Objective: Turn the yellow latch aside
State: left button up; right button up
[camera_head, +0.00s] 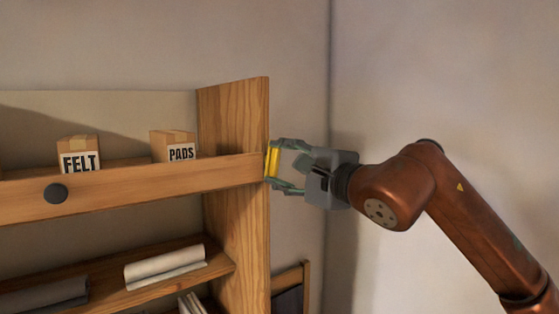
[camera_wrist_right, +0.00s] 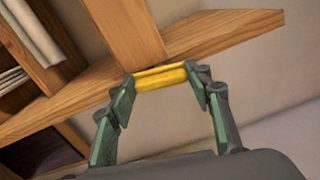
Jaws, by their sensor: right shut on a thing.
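The yellow latch (camera_head: 272,160) sits at the right end of the wooden drawer front or rail, against the shelf's side panel. In the right wrist view the latch (camera_wrist_right: 161,77) is a yellow bar lying across between the fingertips, at the edge of the wood. My right gripper (camera_head: 279,165) reaches in from the right and is shut on the latch, one finger at each end of it. In the right wrist view the fingers (camera_wrist_right: 162,83) touch or nearly touch the latch's ends. My left gripper is not in view.
A wooden rail (camera_head: 140,190) with a dark round knob (camera_head: 56,193) runs across the shelf. Boxes marked FELT (camera_head: 79,158) and PADS (camera_head: 176,147) stand behind it. A white roll (camera_head: 165,267) lies on the lower shelf.

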jog(key=shift+n, duration=1)
jog(key=shift+f, duration=0.1)
jog(key=o, duration=1.2)
jog(key=shift+c, duration=0.2)
jog(key=shift+s+d, duration=0.1)
jog(key=v, duration=1.1)
jog(key=shift+s+d, duration=0.2)
jog(key=shift+s, duration=0.15)
